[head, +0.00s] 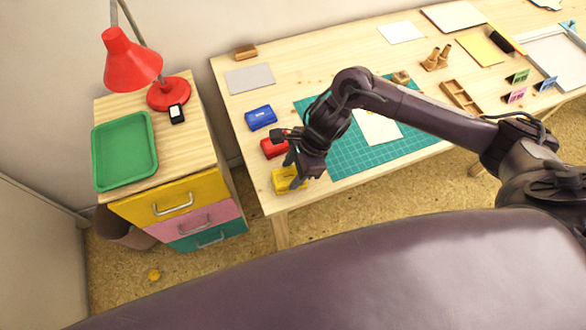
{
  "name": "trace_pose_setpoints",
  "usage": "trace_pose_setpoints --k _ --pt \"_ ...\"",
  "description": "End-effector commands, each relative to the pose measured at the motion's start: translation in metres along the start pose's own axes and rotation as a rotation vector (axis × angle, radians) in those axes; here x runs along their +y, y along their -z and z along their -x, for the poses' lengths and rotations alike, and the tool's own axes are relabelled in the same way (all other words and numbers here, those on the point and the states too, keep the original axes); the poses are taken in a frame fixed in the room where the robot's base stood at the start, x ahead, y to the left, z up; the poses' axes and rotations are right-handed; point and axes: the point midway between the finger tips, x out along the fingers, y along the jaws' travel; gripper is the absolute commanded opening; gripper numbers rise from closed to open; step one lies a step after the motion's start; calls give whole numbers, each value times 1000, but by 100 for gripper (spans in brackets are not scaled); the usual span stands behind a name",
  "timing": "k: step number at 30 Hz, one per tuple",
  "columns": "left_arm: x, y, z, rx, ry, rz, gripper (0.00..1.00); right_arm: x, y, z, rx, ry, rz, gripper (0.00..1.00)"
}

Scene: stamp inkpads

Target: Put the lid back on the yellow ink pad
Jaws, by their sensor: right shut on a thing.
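The yellow ink pad (281,184) is at the near left corner of the wooden table, partly hidden by my right gripper. My right gripper (293,174) points down at it, with its fingers shut on a yellow part that looks like the lid. The lid and the pad base cannot be told apart here, so I cannot tell whether the lid is seated or just above the base. My left gripper is not in view.
A red ink pad (272,148) and a blue ink pad (261,118) sit just behind. A green cutting mat (350,160) lies to the right under my arm. A drawer cabinet with a green tray (124,150) and red lamp (132,60) stands left.

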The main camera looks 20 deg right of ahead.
Motion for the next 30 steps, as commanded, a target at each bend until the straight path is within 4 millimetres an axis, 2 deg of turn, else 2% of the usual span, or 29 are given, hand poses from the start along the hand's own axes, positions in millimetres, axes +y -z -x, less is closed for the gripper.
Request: trace_pose_setpoints --k 30 --pt "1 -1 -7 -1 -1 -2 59 0 0 0 0 1 0 25"
